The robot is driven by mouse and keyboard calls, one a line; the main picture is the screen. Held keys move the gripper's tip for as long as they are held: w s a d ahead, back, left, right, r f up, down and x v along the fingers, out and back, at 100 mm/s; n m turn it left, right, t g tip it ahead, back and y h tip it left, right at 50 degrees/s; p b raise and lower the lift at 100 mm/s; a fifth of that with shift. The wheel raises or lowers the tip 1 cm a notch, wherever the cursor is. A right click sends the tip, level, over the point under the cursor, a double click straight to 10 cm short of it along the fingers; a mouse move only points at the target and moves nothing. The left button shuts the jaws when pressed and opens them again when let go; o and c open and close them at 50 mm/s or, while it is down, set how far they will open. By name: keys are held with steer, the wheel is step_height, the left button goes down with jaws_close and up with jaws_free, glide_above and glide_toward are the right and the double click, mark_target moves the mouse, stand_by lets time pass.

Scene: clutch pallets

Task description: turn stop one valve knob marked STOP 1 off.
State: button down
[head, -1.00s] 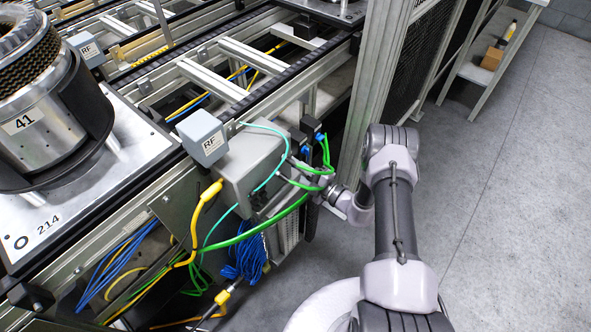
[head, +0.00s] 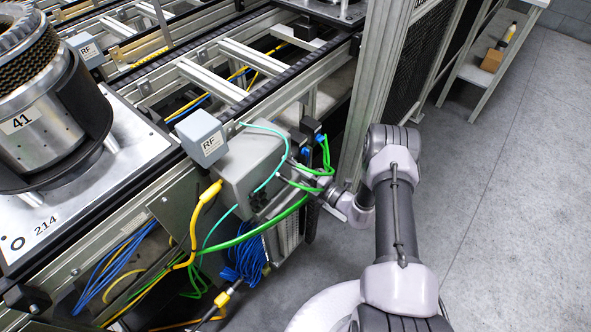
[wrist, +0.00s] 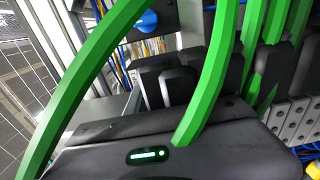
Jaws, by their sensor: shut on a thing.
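My gripper (head: 285,178) reaches from the right to the front of a grey box (head: 235,178) under the conveyor edge, among green hoses. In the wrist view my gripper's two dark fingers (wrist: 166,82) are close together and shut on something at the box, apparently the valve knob. I cannot tell which way the knob points.
Green hoses (head: 318,172) loop close around my gripper and cross the wrist view. Blue fittings (head: 305,152) sit at black blocks beside the box. A yellow cable (head: 203,212) and a blue cable bundle (head: 245,260) hang below. The floor (head: 500,220) at right is clear.

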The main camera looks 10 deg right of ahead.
steer(key=c, duration=1.1)
jaws_free()
steer(key=shift+s, duration=0.1)
steer(key=p+v, duration=0.5)
steer(key=v, duration=1.2)
steer(key=shift+s+d, duration=0.1)
